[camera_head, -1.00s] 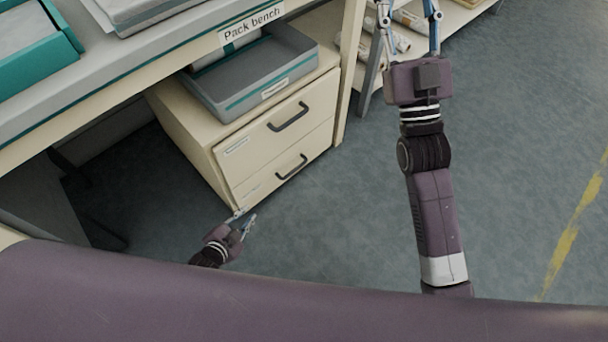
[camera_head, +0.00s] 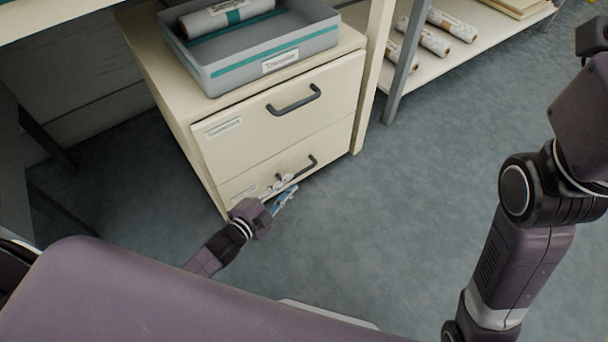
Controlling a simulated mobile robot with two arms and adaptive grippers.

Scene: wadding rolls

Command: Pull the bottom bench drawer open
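The bottom drawer (camera_head: 336,150) is the lower front of a cream two-drawer cabinet under the bench. It looks shut, flush with the top drawer (camera_head: 250,125). Its dark bar handle (camera_head: 301,167) shows at the middle of its front. My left gripper (camera_head: 285,190) is low in front of the bottom drawer, just below and left of the handle. Its two fingers are apart with nothing seen between them. Whether a finger touches the drawer front cannot be told. My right arm is at the right edge; its gripper's fingers are outside the picture.
A grey tray (camera_head: 262,62) with a labelled roll (camera_head: 228,14) stands on the cabinet. A bench leg (camera_head: 373,75) is right of the cabinet. Several rolls (camera_head: 452,25) lie on a low shelf (camera_head: 433,58). The floor (camera_head: 420,190) in front is clear.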

